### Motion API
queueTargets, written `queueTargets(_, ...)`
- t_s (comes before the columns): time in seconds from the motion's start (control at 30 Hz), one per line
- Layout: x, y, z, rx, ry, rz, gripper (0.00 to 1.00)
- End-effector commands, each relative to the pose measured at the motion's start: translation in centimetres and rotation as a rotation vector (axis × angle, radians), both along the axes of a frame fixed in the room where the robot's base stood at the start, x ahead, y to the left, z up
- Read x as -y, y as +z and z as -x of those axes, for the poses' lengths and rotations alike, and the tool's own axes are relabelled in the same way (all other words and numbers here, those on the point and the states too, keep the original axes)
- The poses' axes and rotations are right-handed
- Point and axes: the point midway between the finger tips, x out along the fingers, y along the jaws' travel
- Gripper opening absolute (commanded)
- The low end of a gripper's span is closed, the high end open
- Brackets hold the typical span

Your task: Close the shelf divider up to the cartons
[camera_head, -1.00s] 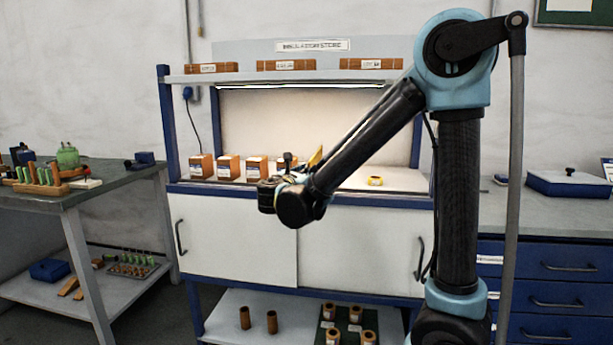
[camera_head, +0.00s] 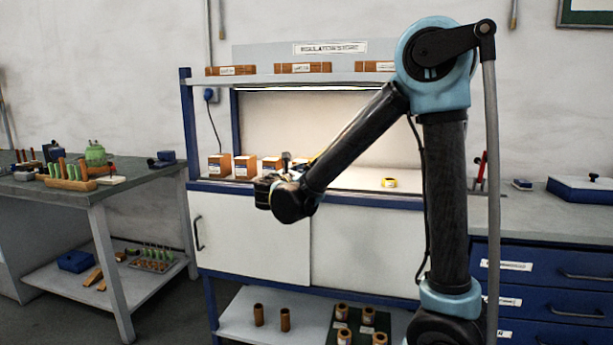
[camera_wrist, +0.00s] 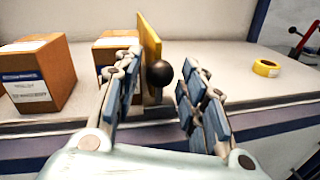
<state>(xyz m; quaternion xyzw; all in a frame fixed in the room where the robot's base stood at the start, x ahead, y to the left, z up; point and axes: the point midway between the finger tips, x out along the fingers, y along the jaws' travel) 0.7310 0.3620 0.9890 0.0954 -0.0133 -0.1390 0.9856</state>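The shelf divider (camera_wrist: 149,50) is a thin yellow upright plate with a black ball knob (camera_wrist: 159,74) on its near side. In the head view my arm hides most of the divider and the fingertips.
A yellow tape roll (camera_wrist: 266,68) lies on the bare shelf to the right, also in the head view (camera_head: 389,183). A red-handled tool (camera_wrist: 303,41) is farther right. Flat boxes (camera_head: 303,68) lie on the upper shelf. A workbench (camera_head: 100,190) stands at the left.

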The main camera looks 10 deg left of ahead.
Motion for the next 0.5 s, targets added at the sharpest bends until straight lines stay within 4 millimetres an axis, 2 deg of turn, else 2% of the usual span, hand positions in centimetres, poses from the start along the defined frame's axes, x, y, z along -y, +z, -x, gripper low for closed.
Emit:
queueTargets(0.37,0.0,0.0,0.1,0.000,-0.001,0.000,0.46)
queueTargets(0.5,-0.3,0.0,1.2,-0.001,0.001,0.000,0.46)
